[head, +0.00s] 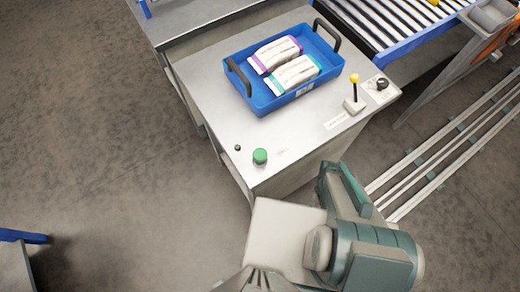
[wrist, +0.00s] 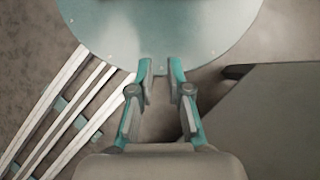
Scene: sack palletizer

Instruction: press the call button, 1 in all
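A green round button (head: 260,156) stands on the near corner of the grey worktop, with small faint lettering beside it. It is the likely call button, but I cannot read the label. A smaller dark knob (head: 237,147) sits just left of it. In the wrist view my gripper (wrist: 161,70) has its two fingers apart with nothing between them. The button does not show in the wrist view. In the head view my arm is at the lower right, beyond the worktop's near edge and apart from the button; the fingertips cannot be made out there.
A blue tray (head: 262,97) with two sacks (head: 276,54) lies on the worktop (head: 205,90). A yellow-topped lever (head: 354,80) and a black knob (head: 382,84) stand at its right. Floor rails (head: 440,160) run at right; a roller conveyor (head: 375,25) is behind.

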